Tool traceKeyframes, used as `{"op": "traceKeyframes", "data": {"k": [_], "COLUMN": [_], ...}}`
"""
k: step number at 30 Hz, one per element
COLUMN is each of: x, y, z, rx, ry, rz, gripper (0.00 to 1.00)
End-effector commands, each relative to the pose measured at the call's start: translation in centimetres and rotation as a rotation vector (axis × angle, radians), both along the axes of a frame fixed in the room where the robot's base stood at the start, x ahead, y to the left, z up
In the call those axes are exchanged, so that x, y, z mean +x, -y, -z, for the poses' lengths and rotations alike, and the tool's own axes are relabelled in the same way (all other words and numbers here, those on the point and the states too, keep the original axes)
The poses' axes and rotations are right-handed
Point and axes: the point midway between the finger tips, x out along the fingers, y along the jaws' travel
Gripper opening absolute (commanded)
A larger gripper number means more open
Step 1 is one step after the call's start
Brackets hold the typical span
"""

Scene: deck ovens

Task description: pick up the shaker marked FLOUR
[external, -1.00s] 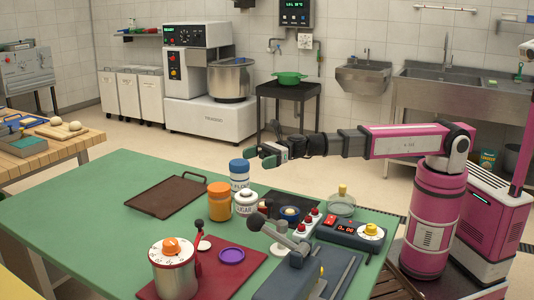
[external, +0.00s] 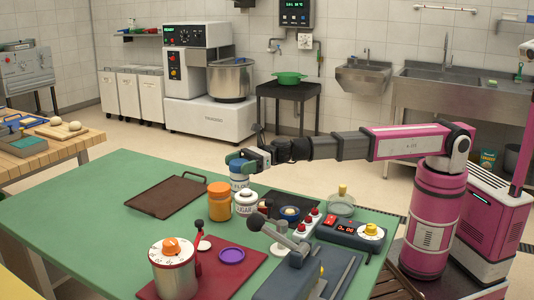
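The shaker with a blue lid and white body (external: 239,181) stands on the green table, behind the orange-lidded jar and the white shaker marked SUGAR. Its small label is too blurred to read surely. My gripper (external: 242,161) comes in from the right at the height of the blue lid. Its green-tipped fingers overlap the lid in this view and partly hide it. I cannot tell whether the fingers are pressed on the lid or only around it. The shaker is upright and seems to rest on the table.
The orange jar (external: 219,200) and the sugar shaker (external: 245,204) stand close in front. A brown tray (external: 166,196) lies to the left.

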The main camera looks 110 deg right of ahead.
Motion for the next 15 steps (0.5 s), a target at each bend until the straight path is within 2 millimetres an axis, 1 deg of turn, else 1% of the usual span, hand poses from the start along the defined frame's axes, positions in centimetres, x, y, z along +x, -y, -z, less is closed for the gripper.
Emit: {"op": "traceKeyframes", "data": {"k": [1, 2, 3, 4, 5, 15], "x": [-0.01, -0.01, -0.01, -0.01, -0.01, -0.01], "y": [0.0, 0.0, 0.0, -0.01, -0.01, 0.0], "z": [0.0, 0.0, 0.0, 0.0, 0.0, -0.31], "rx": [0.0, 0.0, 0.0, 0.0, 0.0, 0.0], "ry": [0.0, 0.0, 0.0, 0.0, 0.0, 0.001], "rz": [0.0, 0.0, 0.0, 0.0, 0.0, 0.0], "gripper": [0.63, 0.54, 0.41, 0.31, 0.24, 0.24]}}
